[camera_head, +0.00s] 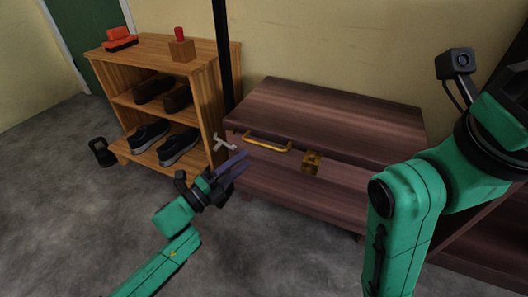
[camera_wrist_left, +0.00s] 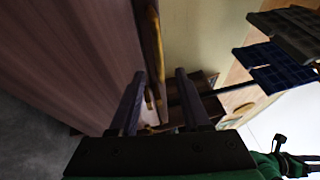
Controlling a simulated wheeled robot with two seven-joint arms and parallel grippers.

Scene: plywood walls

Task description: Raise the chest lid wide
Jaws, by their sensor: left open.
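The chest (camera_head: 300,190) is dark reddish-brown wood and stands against the back wall. Its lid (camera_head: 330,112) looks down. A yellow bar handle (camera_head: 268,146) runs along the lid's front edge, with a brass latch (camera_head: 312,162) to its right. My left gripper (camera_head: 237,166) is open and empty in front of the chest's left end, just below and left of the handle. In the left wrist view the handle (camera_wrist_left: 153,50) runs down toward the gap between the open fingers (camera_wrist_left: 158,100); contact cannot be told. The right arm crosses the right side; its fingers are not visible.
A wooden shelf (camera_head: 222,95) with shoes stands left of the chest, with a red-topped block (camera_head: 181,50) and an orange object (camera_head: 121,38) on top. A grey cross-shaped fitting (camera_head: 224,142) is near the shelf's side. A black kettlebell (camera_head: 102,152) sits on the floor. Front floor is clear.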

